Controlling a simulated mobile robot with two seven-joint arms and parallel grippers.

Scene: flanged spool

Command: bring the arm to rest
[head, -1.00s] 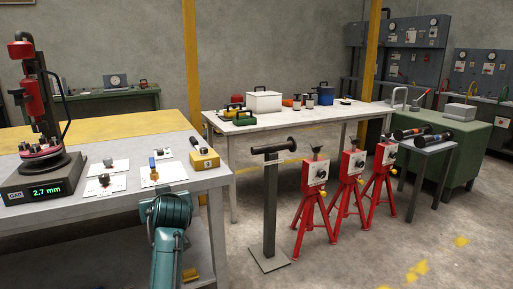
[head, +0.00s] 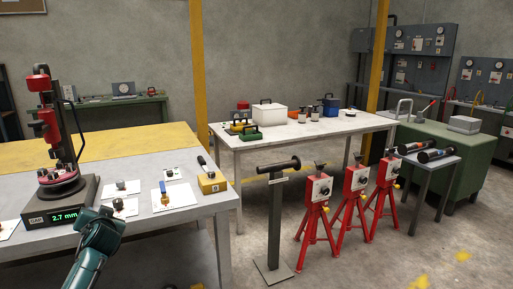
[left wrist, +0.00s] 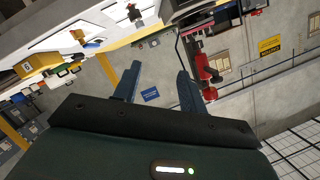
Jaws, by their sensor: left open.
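My left arm (head: 98,240) comes up from the lower left in the head view, in front of the near workbench edge. Its gripper cannot be made out clearly there. In the left wrist view my left gripper (left wrist: 158,88) has its two fingers spread apart, with nothing between them. A black flanged spool (head: 278,166) lies level on top of a dark post stand (head: 273,225), apart from my arm. My right gripper is in neither view.
The near workbench (head: 150,232) carries a red-headed gauge stand reading 2.7 mm (head: 62,215), small parts on white cards and a yellow block (head: 212,182). Red tripods (head: 317,210) stand right of the post. A side table (head: 428,160) holds dark cylinders. Open floor lies in front.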

